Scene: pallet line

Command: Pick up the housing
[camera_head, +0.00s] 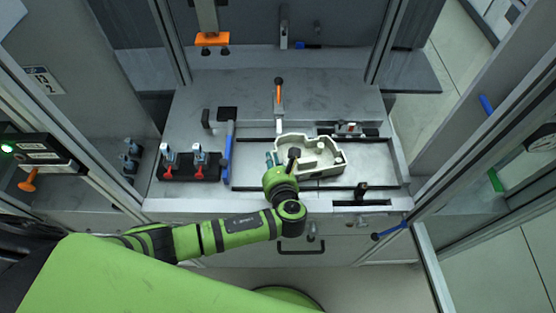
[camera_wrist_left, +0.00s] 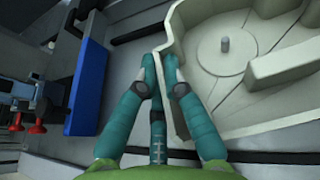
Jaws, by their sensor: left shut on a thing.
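The housing (camera_head: 330,170) is a cream, open-topped casting with raised inner walls, at the middle of the workstation in the head view. In the left wrist view the housing (camera_wrist_left: 228,62) fills the upper right, with a round recess and a small grey pin. My left gripper (camera_head: 272,159) is at its left end. In the left wrist view the teal fingers of my left gripper (camera_wrist_left: 159,68) are shut on the housing's thin side wall, one finger on each side. Whether the housing is clear of the surface cannot be told. My right gripper is not in view.
A black block with red-and-grey clamps (camera_head: 190,168) stands left of the housing. A blue bar (camera_head: 227,152) lies between them. An orange-tipped post (camera_head: 278,92) rises behind the housing. A black stop (camera_head: 361,190) stands at the front right. Metal frame posts flank the station.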

